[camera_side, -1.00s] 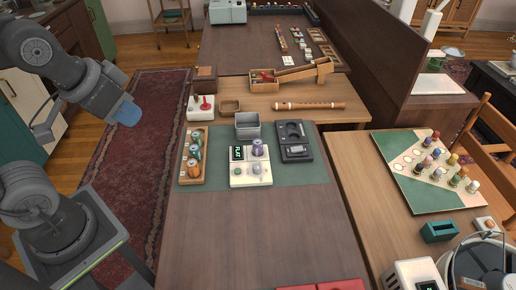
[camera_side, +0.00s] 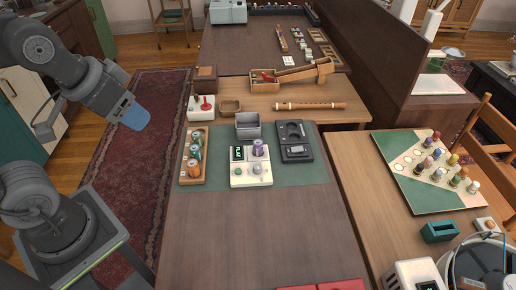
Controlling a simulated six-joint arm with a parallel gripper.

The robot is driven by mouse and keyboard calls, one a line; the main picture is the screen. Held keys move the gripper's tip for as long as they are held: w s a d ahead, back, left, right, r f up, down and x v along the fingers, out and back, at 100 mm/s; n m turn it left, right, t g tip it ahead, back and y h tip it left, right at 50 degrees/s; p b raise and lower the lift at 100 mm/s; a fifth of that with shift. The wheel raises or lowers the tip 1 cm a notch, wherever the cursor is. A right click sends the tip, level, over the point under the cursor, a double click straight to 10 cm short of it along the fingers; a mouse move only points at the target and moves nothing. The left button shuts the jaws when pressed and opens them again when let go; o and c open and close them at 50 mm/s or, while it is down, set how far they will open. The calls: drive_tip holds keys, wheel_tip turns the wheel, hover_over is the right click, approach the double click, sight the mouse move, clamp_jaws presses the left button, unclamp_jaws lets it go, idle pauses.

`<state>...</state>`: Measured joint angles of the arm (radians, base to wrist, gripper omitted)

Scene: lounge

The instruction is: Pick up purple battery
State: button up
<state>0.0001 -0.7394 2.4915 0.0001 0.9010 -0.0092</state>
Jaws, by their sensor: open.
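The purple battery (camera_side: 258,148) stands upright on a white device with a small dark display (camera_side: 250,176), on the green mat (camera_side: 300,176) of the brown table. My gripper (camera_side: 136,117), with a blue end, is at the left, above the dark red rug and well apart from the battery. It holds nothing that I can see. The gap between its fingers is too small to make out here.
A wooden tray (camera_side: 192,181) with several batteries stands left of the device. A grey open bin (camera_side: 247,121) is behind it, and a black device (camera_side: 294,142) stands to the right. A recorder (camera_side: 309,106) lies farther back. The table's front is mostly clear.

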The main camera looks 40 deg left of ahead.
drive_tip(key=w+r+n+g, duration=0.1)
drive_tip(key=w+n+g, duration=0.15)
drive_tip(key=w, duration=0.65)
drive_tip(key=n+g, duration=0.3)
drive_tip(key=n, duration=0.7)
hover_over(258, 142)
wheel_tip(258, 142, down, 19)
wheel_tip(258, 142, down, 14)
drive_tip(key=shift+r, duration=0.2)
drive_tip(key=c, duration=0.8)
